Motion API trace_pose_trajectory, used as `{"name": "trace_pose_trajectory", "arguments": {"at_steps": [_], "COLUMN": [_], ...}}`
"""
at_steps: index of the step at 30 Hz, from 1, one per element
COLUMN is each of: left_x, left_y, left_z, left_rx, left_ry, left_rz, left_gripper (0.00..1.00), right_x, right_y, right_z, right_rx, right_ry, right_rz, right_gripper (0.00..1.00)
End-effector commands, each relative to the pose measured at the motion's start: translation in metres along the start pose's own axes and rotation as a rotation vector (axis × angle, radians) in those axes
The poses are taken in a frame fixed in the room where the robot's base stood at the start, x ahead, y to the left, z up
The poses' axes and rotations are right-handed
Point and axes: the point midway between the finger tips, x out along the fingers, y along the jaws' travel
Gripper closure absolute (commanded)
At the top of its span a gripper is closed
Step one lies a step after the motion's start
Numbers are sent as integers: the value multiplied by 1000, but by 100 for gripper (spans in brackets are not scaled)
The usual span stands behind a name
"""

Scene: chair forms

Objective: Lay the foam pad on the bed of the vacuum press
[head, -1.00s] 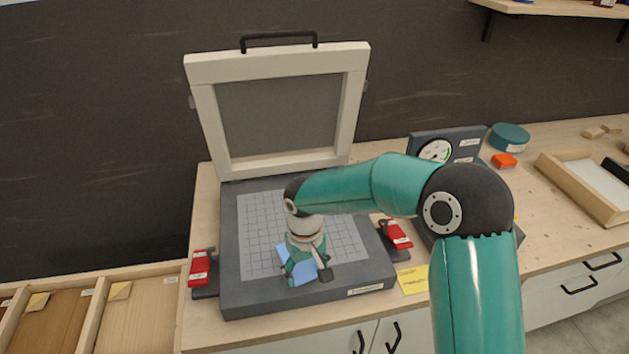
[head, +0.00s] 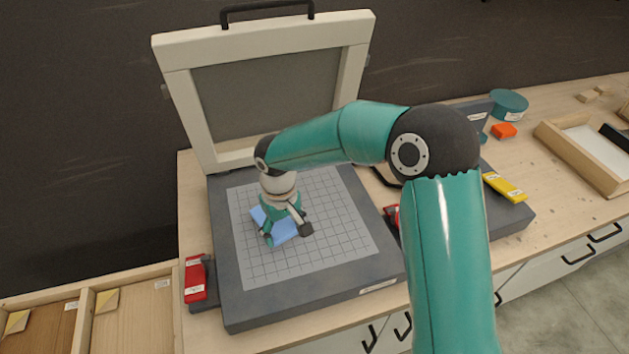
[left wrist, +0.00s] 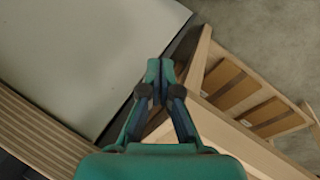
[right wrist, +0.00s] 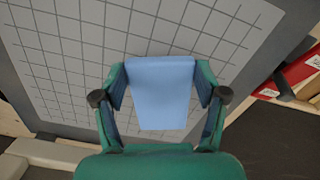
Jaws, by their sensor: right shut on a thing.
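The blue foam pad (head: 284,230) is over the gridded bed (head: 335,225) of the vacuum press, left of the grid's middle. My right gripper (head: 287,234) is shut on it; in the right wrist view the pad (right wrist: 160,95) sits between both fingers. I cannot tell whether the pad touches the bed. The press's framed lid (head: 187,110) stands raised behind the bed. My left gripper (left wrist: 160,70) shows only in the left wrist view, with its fingers together and nothing visible between them.
A red clamp (head: 195,280) stands at the bed's left edge; another at the right is partly hidden by my right arm. Beyond are a yellow object (head: 505,187), a teal round tin (head: 509,104) and a wooden tray (head: 545,132). Most of the grid is clear.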

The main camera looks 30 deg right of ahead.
Motion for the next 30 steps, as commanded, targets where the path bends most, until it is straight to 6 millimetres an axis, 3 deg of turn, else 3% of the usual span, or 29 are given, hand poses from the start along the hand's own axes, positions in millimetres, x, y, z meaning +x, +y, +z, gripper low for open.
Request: {"name": "trace_pose_trajectory", "arguments": {"at_steps": [5, 18, 24, 30], "left_x": [-10, -36, -41, -39], "left_y": [4, 13, 15, 14], "left_z": [0, 0, 0, 0], "left_rx": [0, 0, 0, 0], "left_ry": [0, 0, 0, 0], "left_rz": [0, 0, 0, 0], "left_gripper": [100, 100, 100, 100], "right_x": [-18, -66, -78, -77], "right_y": [22, 76, 90, 94], "right_z": [0, 0, 0, 1], "right_rx": [-181, -881, -1072, -1132], "right_ry": [3, 2, 2, 1], "right_rz": [1, 3, 4, 3], "right_gripper": [43, 43, 43, 43]}}
